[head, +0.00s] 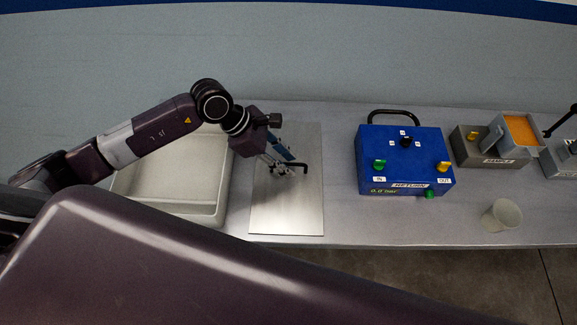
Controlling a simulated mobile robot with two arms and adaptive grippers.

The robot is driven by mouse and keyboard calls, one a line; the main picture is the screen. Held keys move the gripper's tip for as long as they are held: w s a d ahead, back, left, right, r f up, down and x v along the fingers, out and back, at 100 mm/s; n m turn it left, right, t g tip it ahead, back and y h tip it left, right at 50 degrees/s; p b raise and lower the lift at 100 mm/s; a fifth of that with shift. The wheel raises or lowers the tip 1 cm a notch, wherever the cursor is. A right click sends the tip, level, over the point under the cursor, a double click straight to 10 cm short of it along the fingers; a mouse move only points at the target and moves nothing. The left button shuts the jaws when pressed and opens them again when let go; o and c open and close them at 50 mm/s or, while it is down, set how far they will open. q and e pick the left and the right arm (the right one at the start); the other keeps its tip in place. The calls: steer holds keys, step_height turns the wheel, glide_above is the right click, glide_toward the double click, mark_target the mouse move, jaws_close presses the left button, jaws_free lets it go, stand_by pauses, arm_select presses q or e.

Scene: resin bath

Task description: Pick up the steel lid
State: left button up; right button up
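The steel lid (285,212) is a flat, shiny rectangular plate with a black bar handle (303,166). It lies on the bench just right of the pale bath. My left gripper (288,171) reaches down from the left over the lid, with its fingertips at the handle. The fingers overlap the handle in the picture, and I cannot tell whether they are closed around it. My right gripper is not in view.
An empty pale tub (170,175) stands left of the lid. A blue box (405,178) with knobs, a translucent cup (501,216), a grey sample box (480,150) and an orange-filled container (519,130) stand to the right. Bench (340,222) is clear between lid and blue box.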

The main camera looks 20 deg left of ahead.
arm_select(q)
steer(key=shift+d+f, duration=0.35)
steer(key=shift+f, duration=0.3)
jaws_close()
steer(key=shift+w+r, duration=0.1)
steer(key=shift+r, duration=0.05)
